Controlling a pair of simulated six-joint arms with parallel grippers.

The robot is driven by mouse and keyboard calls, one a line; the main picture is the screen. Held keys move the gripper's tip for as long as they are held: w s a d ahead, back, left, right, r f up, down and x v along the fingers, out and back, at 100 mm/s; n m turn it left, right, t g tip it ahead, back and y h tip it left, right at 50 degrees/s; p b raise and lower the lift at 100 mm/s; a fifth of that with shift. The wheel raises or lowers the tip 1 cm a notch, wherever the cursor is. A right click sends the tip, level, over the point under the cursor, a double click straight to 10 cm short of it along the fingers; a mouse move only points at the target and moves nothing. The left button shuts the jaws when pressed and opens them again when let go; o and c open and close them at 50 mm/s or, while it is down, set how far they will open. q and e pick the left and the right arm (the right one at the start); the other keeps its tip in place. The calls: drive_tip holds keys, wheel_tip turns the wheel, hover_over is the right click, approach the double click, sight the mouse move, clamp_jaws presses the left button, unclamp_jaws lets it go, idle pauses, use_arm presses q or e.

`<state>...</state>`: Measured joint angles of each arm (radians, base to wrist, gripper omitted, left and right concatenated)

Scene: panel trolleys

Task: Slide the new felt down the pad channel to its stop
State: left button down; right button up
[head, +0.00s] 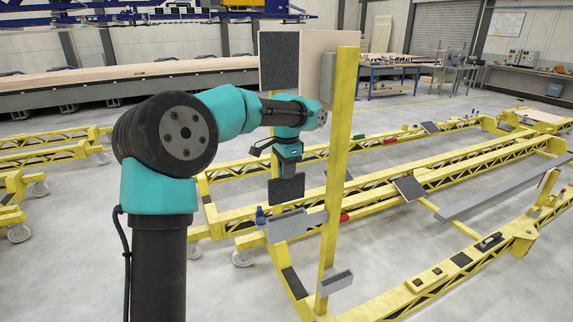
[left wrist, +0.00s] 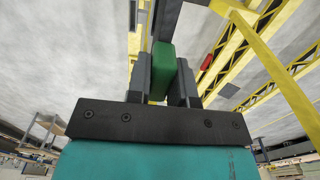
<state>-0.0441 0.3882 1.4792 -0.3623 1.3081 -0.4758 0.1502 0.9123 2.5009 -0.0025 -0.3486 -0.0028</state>
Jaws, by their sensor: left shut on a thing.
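My left gripper (head: 287,172) points down beside the yellow upright post and is shut on a green block (left wrist: 162,70), seen between its fingers in the left wrist view. A dark felt-like pad (head: 286,189) hangs upright just below the gripper in the head view; it seems to be the new felt, with the green block as its grip. A light grey channel-like piece (head: 287,226) sits on the yellow frame under the pad. I cannot tell whether the pad's lower edge is inside it. The stop is not clear to me. My right gripper is not in view.
The yellow upright post (head: 338,170) stands just right of the pad, with a grey block (head: 336,282) low on it. A panel with a dark face (head: 279,62) stands behind my arm. Yellow trolley rails (head: 400,190) extend right.

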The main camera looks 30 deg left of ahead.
use_arm(q)
hover_over(287, 201)
drive_tip(key=shift+w+a+f, duration=0.1)
drive_tip(key=shift+w+f, duration=0.05)
drive_tip(key=shift+f, duration=0.95)
drive_tip(key=shift+w+a+f, duration=0.1)
drive_tip(key=shift+f, duration=1)
drive_tip(key=shift+f, duration=5.05)
drive_tip(key=c, duration=0.9)
unclamp_jaws()
